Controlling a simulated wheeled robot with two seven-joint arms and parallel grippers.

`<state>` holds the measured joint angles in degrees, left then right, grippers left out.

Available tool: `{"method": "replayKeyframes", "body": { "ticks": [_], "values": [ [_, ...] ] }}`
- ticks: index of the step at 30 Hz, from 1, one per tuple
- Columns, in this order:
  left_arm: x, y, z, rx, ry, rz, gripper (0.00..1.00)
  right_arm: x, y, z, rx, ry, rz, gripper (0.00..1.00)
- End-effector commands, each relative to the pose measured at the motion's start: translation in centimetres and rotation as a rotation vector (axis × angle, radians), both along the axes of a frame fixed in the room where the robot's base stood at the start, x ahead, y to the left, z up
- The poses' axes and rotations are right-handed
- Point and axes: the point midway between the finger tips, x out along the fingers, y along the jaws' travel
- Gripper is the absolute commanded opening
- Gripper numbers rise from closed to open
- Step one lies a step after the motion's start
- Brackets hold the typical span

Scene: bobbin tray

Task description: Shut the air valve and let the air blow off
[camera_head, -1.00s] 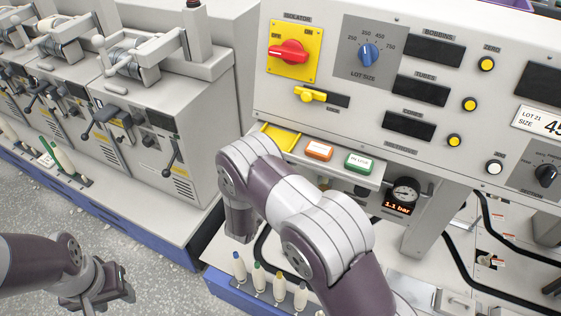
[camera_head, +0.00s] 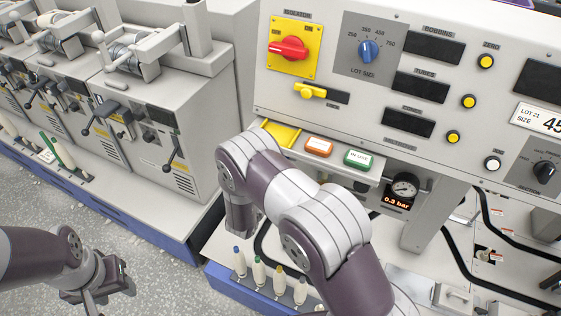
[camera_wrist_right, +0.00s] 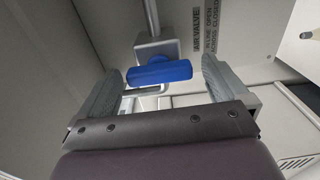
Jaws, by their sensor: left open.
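The blue air valve handle (camera_wrist_right: 160,72) shows in the right wrist view, lying across its upright grey pipe (camera_wrist_right: 152,18). The label beside it (camera_wrist_right: 203,30) reads "air valve", in line open, across closed. My right gripper (camera_wrist_right: 162,85) is open, one finger on each side of the handle, with visible gaps at both ends. In the head view, my right arm hides that gripper and the valve under the panel. The round pressure gauge (camera_head: 404,187) stands above a display (camera_head: 396,202) reading 0.3 bar. My left gripper (camera_head: 98,297) is open and empty above the floor at lower left.
A control panel (camera_head: 320,97) with a red isolator knob (camera_head: 288,48) and a yellow lever (camera_head: 309,91) stands above my right arm. A tray ledge below it holds orange (camera_head: 318,147) and green (camera_head: 359,158) tags. Several bobbins (camera_head: 259,271) stand in front. Grey machines (camera_head: 150,140) fill the left.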

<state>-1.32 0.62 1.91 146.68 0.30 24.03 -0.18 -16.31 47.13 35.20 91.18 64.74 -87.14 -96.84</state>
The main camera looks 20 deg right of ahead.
Motion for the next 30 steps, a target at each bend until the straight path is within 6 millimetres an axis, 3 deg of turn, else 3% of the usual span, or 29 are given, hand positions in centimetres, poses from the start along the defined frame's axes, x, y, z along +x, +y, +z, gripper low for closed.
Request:
{"method": "replayKeyframes", "body": {
  "ticks": [7, 15, 21, 30],
  "values": [
    [0.0, 0.0, -0.3, 0.0, 0.0, 0.0, 0.47, -0.9, 1.2, -0.1, 0.0, 0.0, 0.003, 1.0],
    [0.0, 0.0, -1.4, 0.0, 0.0, 0.0, 0.47, -5.5, 6.4, -0.2, 0.0, 0.0, 0.007, 1.0],
    [0.0, 0.0, -1.8, 0.0, 0.0, 0.0, 0.47, -7.9, 9.0, -0.1, 0.0, 0.0, 0.003, 1.0],
    [0.0, 0.0, -1.8, 0.0, 0.0, 0.0, 0.47, -8.4, 9.5, 0.0, 0.0, 0.0, 0.0, 1.0]
  ]
}}
